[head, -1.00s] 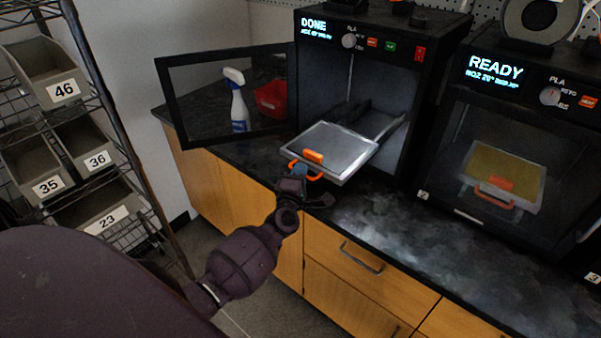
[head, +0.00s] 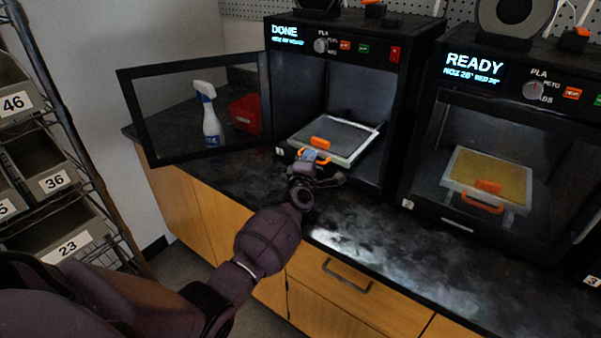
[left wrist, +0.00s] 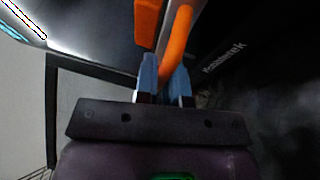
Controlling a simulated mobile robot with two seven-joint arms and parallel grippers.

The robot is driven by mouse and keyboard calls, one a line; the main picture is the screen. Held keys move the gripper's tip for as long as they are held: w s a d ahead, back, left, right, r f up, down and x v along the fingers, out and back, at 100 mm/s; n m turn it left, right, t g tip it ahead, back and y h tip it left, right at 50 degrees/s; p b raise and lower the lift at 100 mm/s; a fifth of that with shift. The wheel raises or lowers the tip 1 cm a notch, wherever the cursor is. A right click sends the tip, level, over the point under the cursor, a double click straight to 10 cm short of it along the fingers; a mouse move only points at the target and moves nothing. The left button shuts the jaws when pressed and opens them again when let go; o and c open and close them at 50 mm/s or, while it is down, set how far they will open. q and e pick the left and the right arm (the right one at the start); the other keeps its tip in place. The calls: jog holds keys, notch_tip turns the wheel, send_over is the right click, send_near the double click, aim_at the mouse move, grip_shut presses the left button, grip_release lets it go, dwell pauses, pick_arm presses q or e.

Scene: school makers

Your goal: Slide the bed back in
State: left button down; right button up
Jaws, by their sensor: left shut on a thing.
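The grey print bed (head: 340,142) lies mostly inside the left printer (head: 385,70), whose screen reads DONE; its front edge is at the opening. The bed has an orange clip and an orange handle (head: 304,156) at its front. My left gripper (head: 309,156) is shut on the handle; in the left wrist view its blue fingertips (left wrist: 165,80) close around the orange bar. The printer's framed door (head: 190,158) stands open to the left. My right gripper does not show.
A white and blue spray bottle (head: 210,120) and a red bin (head: 245,113) stand behind the open door. The right printer (head: 415,185) reads READY and holds a yellowish bed (head: 490,170). The dark counter (head: 370,225) in front is clear. Shelves with numbered bins (head: 60,180) stand at left.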

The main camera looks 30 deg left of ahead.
pick_arm(q)
jog(key=w+b, duration=0.1)
jog(key=w, duration=0.2)
jog(key=shift+d+f, duration=0.1)
jog(key=shift+f, duration=0.05)
jog(key=shift+w, duration=0.35)
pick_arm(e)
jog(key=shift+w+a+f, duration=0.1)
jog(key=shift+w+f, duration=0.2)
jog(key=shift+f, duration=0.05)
pick_arm(q)
jog(key=shift+r, duration=0.2)
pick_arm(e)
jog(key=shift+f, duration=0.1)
pick_arm(q)
jog(key=c, duration=1.2)
grip_release()
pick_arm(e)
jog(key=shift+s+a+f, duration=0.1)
pick_arm(q)
jog(key=shift+s, duration=0.1)
